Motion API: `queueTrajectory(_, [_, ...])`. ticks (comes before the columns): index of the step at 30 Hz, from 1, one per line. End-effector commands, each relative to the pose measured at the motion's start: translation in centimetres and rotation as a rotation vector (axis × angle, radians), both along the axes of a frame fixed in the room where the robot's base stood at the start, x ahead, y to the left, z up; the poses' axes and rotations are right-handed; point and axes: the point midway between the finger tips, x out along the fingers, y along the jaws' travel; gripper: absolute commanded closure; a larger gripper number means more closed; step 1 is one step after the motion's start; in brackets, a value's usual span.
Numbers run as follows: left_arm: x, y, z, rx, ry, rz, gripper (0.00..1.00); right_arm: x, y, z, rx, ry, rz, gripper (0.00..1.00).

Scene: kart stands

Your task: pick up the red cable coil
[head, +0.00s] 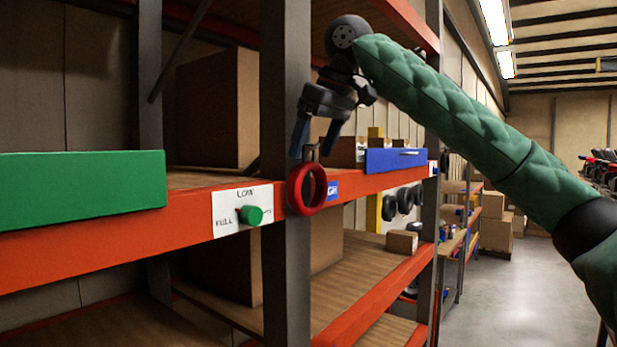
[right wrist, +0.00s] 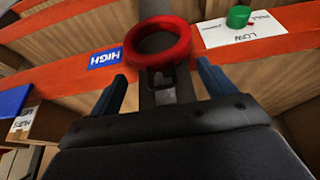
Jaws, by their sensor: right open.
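The red cable coil (head: 307,189) is a ring hanging on the front of the grey shelf upright, below a small hook or tab. In the right wrist view the coil (right wrist: 159,41) sits at top centre, just beyond the fingertips and between their lines. My right gripper (head: 315,138) is open, its two blue fingers pointing down just above the coil. The fingers also show on both sides in the right wrist view (right wrist: 161,82). They look empty and apart from the coil. My left gripper is not in view.
A green bin (head: 80,190) sits on the shelf at left, and a blue bin (head: 395,161) at right. A white label with a green knob (head: 251,215) is left of the coil. A cardboard box (head: 218,105) stands behind. The aisle (head: 500,290) at right is clear.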

Motion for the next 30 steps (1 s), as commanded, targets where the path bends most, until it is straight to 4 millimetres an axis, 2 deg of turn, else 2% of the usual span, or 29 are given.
queueTrajectory(1, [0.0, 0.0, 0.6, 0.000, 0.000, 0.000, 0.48, 0.1, 0.1, -0.3, -0.001, 0.002, 0.000, 0.18])
queueTrajectory(6, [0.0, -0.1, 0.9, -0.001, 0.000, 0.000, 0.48, 0.3, 0.4, -1.3, 0.001, 0.001, 0.000, 0.18])
queueTrajectory(13, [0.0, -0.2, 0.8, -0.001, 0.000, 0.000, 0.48, 0.3, 0.4, -1.4, 0.001, 0.001, -0.001, 0.20])
queueTrajectory(25, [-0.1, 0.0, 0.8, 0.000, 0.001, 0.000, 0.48, 0.3, 0.4, -1.5, -0.001, 0.002, -0.001, 0.98])
queueTrajectory(30, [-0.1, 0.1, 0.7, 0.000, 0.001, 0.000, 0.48, 0.4, 0.4, -1.6, -0.002, 0.004, 0.000, 1.00])
